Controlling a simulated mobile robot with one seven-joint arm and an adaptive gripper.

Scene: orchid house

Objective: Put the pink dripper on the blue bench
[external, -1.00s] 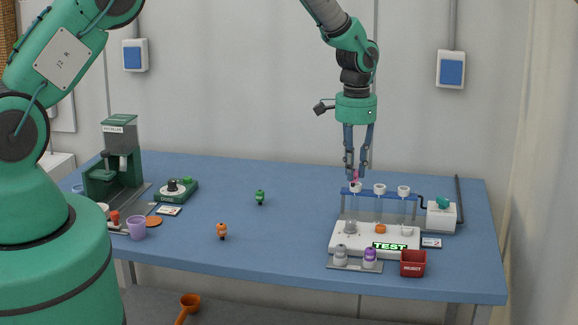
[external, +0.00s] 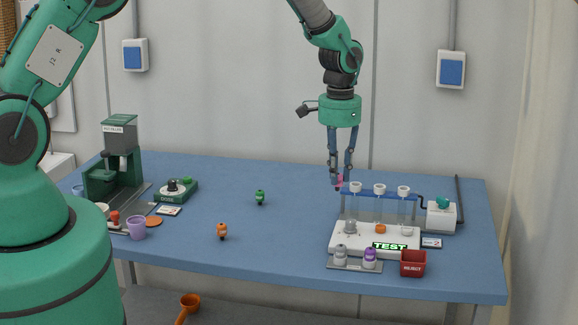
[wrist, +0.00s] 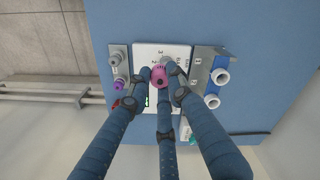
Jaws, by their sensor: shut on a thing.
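The pink dripper (wrist: 159,77) is between the fingertips of my gripper (wrist: 163,88) in the wrist view. In the external view it is a small pink spot (external: 340,180) at the fingertips of my gripper (external: 339,178), mostly hidden by the fingers. My gripper is shut on it and holds it above the blue bench (external: 290,235), just left of and behind the first white-topped tube of the test rack. I cannot tell the exact height of the dripper over the bench.
The test rack (external: 350,239) has several white-topped tubes. A red reject bin (external: 413,263) and a tray with grey and purple drippers (external: 369,257) stand in front. A green dripper (external: 260,197) and an orange dripper (external: 222,231) stand mid-bench, with clear bench around them.

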